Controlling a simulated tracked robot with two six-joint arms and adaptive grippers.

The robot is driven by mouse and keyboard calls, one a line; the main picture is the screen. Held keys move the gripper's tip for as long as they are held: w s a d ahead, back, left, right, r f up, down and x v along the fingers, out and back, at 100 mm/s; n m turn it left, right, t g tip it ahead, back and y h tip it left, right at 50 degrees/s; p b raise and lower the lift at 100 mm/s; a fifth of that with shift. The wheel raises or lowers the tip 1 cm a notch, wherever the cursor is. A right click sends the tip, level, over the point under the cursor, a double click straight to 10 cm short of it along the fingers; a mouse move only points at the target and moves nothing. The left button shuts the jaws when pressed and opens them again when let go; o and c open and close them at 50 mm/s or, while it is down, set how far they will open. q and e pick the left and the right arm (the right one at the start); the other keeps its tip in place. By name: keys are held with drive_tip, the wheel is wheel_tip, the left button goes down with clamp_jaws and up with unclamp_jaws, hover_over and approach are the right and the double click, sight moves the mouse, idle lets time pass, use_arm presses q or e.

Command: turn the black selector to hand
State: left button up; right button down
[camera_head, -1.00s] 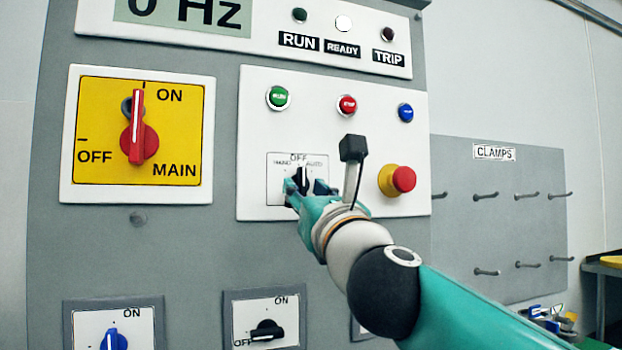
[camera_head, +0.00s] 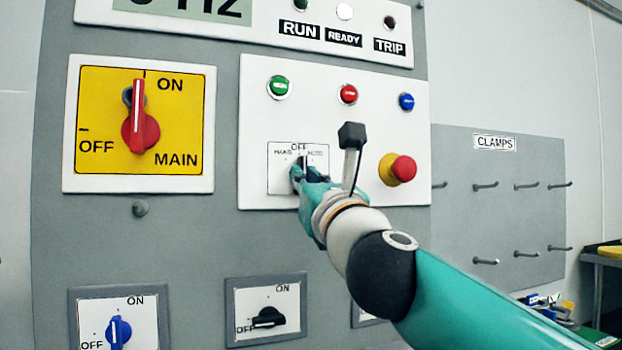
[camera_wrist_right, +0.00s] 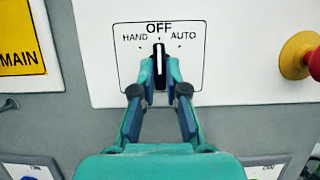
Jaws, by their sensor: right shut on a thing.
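The black selector (camera_wrist_right: 159,66) sits on a white plate marked HAND, OFF and AUTO, and its white line points up at OFF in the right wrist view. In the head view the selector plate (camera_head: 283,181) is partly covered by my right gripper (camera_head: 305,174). My right gripper also shows in the right wrist view (camera_wrist_right: 160,76), with its fingers closed on the two sides of the selector knob. My left gripper is in neither view.
A red emergency button (camera_head: 402,169) stands out to the right of the selector. Green (camera_head: 279,87), red (camera_head: 348,94) and blue (camera_head: 407,102) buttons sit above. A red main switch (camera_head: 139,124) on yellow is at the left. Hooks line the clamps board (camera_head: 510,225).

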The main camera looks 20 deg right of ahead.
drive_tip(key=shift+d+r+n+g+y+p, duration=0.1)
drive_tip(key=shift+n+g+y+p, duration=0.25)
drive_tip(key=shift+n+y+p, duration=1.2)
drive_tip(key=shift+d+r+n+g+y+p, duration=0.15)
drive_tip(key=shift+n+g+y+p, duration=0.2)
drive_tip(key=shift+n, duration=2.3)
drive_tip(key=shift+d+f+n+g+y+p, duration=0.1)
drive_tip(key=shift+n+g+y+p, duration=0.3)
drive_tip(key=shift+n+y+p, duration=1.15)
drive_tip(key=shift+n+h+b, duration=0.55)
drive_tip(key=shift+n+b, duration=0.1)
drive_tip(key=c, duration=1.2)
unclamp_jaws()
drive_tip(key=shift+w, duration=0.1)
drive_tip(key=shift+a, duration=0.1)
drive_tip(key=shift+f, duration=0.2)
